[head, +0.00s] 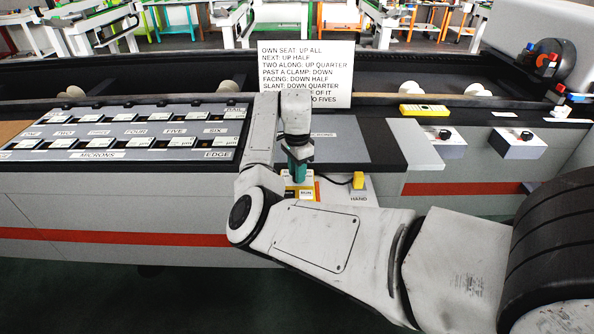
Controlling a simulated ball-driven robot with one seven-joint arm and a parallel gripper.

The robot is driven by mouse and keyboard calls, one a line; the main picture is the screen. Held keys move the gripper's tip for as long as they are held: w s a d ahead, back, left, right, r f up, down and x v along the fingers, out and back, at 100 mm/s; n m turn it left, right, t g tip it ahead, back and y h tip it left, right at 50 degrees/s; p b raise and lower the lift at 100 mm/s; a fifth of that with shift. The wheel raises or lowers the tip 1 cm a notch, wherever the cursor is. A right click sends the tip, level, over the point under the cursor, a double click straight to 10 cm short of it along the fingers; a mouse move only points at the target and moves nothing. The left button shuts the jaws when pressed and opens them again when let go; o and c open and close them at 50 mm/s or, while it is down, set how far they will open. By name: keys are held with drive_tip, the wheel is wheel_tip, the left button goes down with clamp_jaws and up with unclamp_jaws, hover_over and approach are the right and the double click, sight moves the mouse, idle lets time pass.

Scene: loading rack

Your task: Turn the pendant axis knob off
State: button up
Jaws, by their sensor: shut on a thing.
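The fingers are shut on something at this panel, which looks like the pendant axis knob. The knob itself is hidden by the fingers, so its setting cannot be read. A black cable runs from the panel to a small yellow block (358,180) just right, above a label reading HAND.
Two boxes with black knobs, a left one (449,150) and a right one (520,150), stand right. A yellow device (424,110) lies behind them. A labelled slot tray (130,130) lies left. A white text sign (335,65) stands behind my arm.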

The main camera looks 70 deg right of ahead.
drive_tip(key=shift+r+p, duration=0.1)
drive_tip(key=shift+p, duration=0.35)
clamp_jaws()
drive_tip(key=n+p, duration=0.3)
drive_tip(key=shift+r, duration=0.1)
drive_tip(key=shift+n+p, duration=2.05)
drive_tip(key=shift+n, duration=0.45)
drive_tip(key=shift+f, duration=0.2)
drive_tip(key=o, duration=1)
unclamp_jaws()
wheel_tip(320, 180, up, 11)
drive_tip(key=shift+f+b, duration=0.1)
drive_tip(key=shift+b, duration=0.45)
